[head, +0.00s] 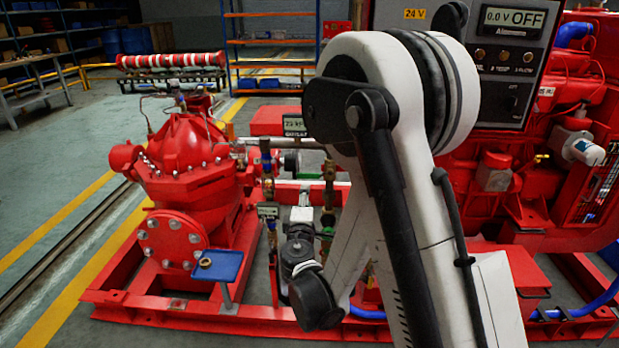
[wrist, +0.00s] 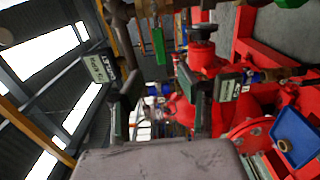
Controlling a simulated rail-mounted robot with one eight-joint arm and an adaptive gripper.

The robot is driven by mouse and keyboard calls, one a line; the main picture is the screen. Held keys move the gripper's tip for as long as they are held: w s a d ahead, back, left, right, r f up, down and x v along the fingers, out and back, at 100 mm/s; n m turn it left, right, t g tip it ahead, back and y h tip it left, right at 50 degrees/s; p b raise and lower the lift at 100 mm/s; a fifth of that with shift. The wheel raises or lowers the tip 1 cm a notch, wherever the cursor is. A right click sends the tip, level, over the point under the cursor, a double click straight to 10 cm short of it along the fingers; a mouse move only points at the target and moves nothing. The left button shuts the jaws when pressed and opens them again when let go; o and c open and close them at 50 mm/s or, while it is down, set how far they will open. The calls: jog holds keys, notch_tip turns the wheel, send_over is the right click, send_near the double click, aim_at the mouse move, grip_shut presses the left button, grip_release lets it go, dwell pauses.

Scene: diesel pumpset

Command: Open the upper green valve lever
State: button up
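The wrist picture is turned on its side, with the roof on the left and the floor on the right. In it my gripper (wrist: 163,78) has two dark fingers standing wide apart, with nothing held between them. A green valve lever (wrist: 158,46) shows beyond the fingertips, between the two finger lines, near the top; it looks clear of both fingers. It hangs from a brassy valve and pipe. Another green handle (wrist: 290,3) is cut off at the top right, lower in the real scene. In the head view my arm hides much of the valve piping.
Two small displays, an upper one (head: 293,125) and a lower one (head: 268,210), stand close to the piping. A red pump (head: 185,165) is left, with a blue tray (head: 217,265) in front. A control panel (head: 500,55) and red engine are right. Floor at left is open.

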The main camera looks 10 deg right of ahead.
aim_at(308, 176)
jog(key=b+x, duration=0.2)
jog(key=x, duration=1.1)
jog(key=shift+d, duration=0.1)
grip_shut()
